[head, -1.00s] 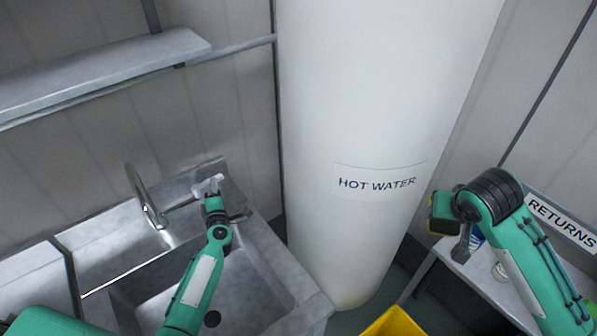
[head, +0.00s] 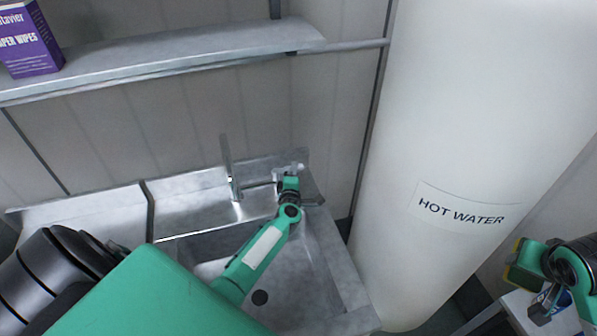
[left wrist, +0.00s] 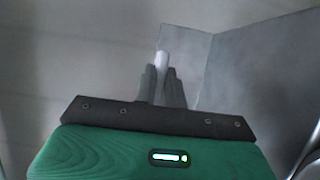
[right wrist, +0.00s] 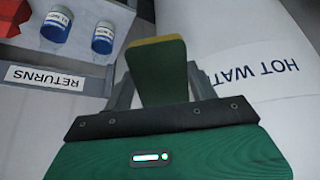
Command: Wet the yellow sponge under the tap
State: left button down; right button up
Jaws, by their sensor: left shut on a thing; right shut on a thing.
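The tap (head: 231,172) is a thin metal spout rising behind the sink basin (head: 215,255). No stream of water shows clearly under it. My left gripper (head: 289,181) is at the back right of the sink, shut on the pale tap handle (head: 298,167). In the left wrist view its fingers (left wrist: 161,80) pinch the light handle tip (left wrist: 162,60). My right gripper (right wrist: 160,88) is shut on the sponge (right wrist: 162,72), which has a green face and a yellow edge. In the head view the sponge (head: 521,263) is at the far right, away from the sink.
A large white cylinder marked HOT WATER (head: 455,130) stands between the sink and the sponge. A shelf (head: 190,55) with a purple wipes box (head: 28,42) hangs above the sink.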

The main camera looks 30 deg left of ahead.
pick_arm(q)
jog(key=shift+s, duration=0.1)
jog(key=shift+s+m+t+h, duration=0.1)
jog(key=shift+m+t+h, duration=0.25)
jog(key=shift+h, duration=0.25)
pick_arm(e)
jog(key=shift+f, duration=0.15)
pick_arm(q)
jog(key=shift+s+d+f+m+t+h+b, duration=0.1)
jog(key=shift+s+d+m+t+h+b, duration=0.1)
jog(key=shift+m+h+b, duration=0.25)
jog(key=shift+s+d+f+m+t+h+b, duration=0.15)
jog(key=shift+m+h+b, duration=0.15)
jog(key=shift+h, duration=0.25)
pick_arm(e)
jog(key=shift+f, duration=0.6)
pick_arm(q)
jog(key=shift+s+m+h+b, duration=0.15)
jog(key=shift+m+h+b, duration=0.15)
jog(key=shift+h, duration=0.2)
pick_arm(e)
jog(key=shift+f, duration=0.3)
pick_arm(q)
jog(key=shift+s+d+r+m+h, duration=0.1)
jog(key=shift+r+m+h, duration=0.1)
jog(key=shift+m+h, duration=0.15)
pick_arm(e)
jog(key=shift+f, duration=0.2)
